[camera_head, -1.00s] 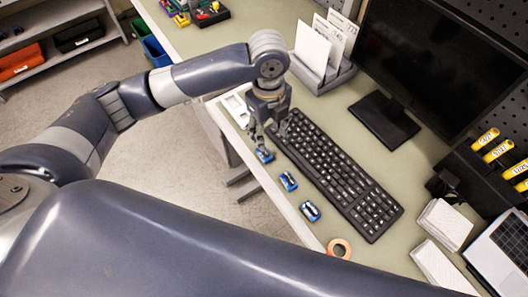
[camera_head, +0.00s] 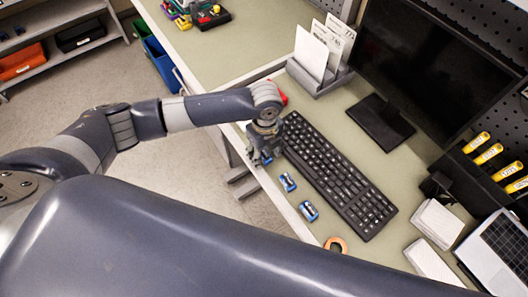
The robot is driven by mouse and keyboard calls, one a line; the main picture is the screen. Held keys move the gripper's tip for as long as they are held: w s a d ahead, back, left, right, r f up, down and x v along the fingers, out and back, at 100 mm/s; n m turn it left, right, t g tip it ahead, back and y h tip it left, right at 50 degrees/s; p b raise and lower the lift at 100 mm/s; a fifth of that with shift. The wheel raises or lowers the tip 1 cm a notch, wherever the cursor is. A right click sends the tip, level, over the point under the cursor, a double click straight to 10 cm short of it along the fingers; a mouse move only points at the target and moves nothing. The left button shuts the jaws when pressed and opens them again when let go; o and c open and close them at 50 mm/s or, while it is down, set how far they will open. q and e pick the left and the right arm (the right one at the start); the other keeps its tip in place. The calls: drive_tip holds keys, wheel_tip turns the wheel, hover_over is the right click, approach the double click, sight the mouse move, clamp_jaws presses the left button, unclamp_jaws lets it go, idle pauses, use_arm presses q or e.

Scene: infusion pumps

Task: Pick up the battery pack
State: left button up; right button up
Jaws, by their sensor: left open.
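My left gripper (camera_head: 261,158) is open and points down at the front edge of the worktable, left of the keyboard. A small blue object (camera_head: 267,161) shows partly at its fingertips; I cannot tell whether they touch it. Two similar blue-and-grey objects, one nearer the gripper (camera_head: 288,182) and one further right (camera_head: 309,211), lie in a row along the edge. I cannot tell surely which thing is the battery pack. A red object (camera_head: 283,98) shows partly behind my left wrist. My right gripper is not in view.
A black keyboard (camera_head: 338,174) lies close beside the gripper. A monitor (camera_head: 437,68), a card holder (camera_head: 320,78) and yellow-handled tools (camera_head: 488,153) stand behind. An orange tape ring (camera_head: 336,244) lies near the front edge. White stacks (camera_head: 437,223) and a laptop (camera_head: 500,255) are at right.

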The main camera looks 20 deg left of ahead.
sight(265, 154)
use_arm(q)
drive_tip(key=shift+f, duration=0.15)
drive_tip(key=shift+c, duration=0.5)
clamp_jaws()
drive_tip(key=shift+w+r+b, duration=0.1)
drive_tip(key=shift+r+b, duration=0.3)
drive_tip(key=shift+r, duration=0.25)
drive_tip(key=shift+s+r+b, duration=0.2)
drive_tip(key=shift+r+b, duration=0.45)
drive_tip(key=shift+r, duration=0.45)
drive_tip(key=s+r+b, duration=0.1)
drive_tip(key=s+b, duration=0.2)
drive_tip(key=s, duration=1.2)
drive_tip(key=shift+s+r, duration=0.3)
drive_tip(key=shift+s, duration=0.1)
